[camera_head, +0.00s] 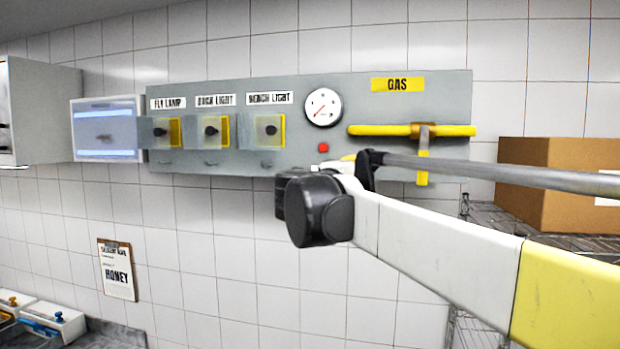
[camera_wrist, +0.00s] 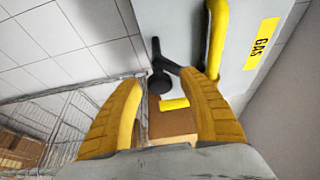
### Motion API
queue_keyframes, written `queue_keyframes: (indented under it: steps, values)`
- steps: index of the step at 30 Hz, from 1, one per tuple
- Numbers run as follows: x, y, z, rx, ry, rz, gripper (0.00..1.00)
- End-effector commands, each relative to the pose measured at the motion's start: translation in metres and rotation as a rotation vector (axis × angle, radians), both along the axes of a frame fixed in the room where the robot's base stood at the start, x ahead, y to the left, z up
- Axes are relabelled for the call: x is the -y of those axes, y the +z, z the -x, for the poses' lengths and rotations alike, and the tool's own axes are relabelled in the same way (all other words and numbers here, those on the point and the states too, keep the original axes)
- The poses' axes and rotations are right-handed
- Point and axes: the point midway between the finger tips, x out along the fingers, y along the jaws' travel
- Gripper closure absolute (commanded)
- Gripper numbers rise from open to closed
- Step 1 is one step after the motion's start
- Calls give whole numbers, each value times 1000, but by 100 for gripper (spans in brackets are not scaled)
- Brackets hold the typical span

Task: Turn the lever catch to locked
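A dark lever-like part (camera_wrist: 159,62) with a round end shows in the wrist view, at the lower edge of the grey panel. I cannot tell for sure that it is the lever catch, or how it is set. My gripper (camera_wrist: 164,80) has its two yellow fingers spread apart, with the dark part just beyond and between the tips. The right finger looks close to it; contact cannot be told.
A cardboard box (camera_head: 560,170) stands on a wire shelf at the right. A clipboard (camera_head: 117,270) hangs at lower left.

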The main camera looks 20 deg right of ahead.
Motion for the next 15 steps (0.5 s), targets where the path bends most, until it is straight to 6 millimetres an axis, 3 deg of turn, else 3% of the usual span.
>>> queue_keyframes:
  steps: [8, 15]
  values:
    - [-11, 0, 6, -1, 4, 1, 51]
    - [-54, 1, 34, 0, 6, 0, 51]
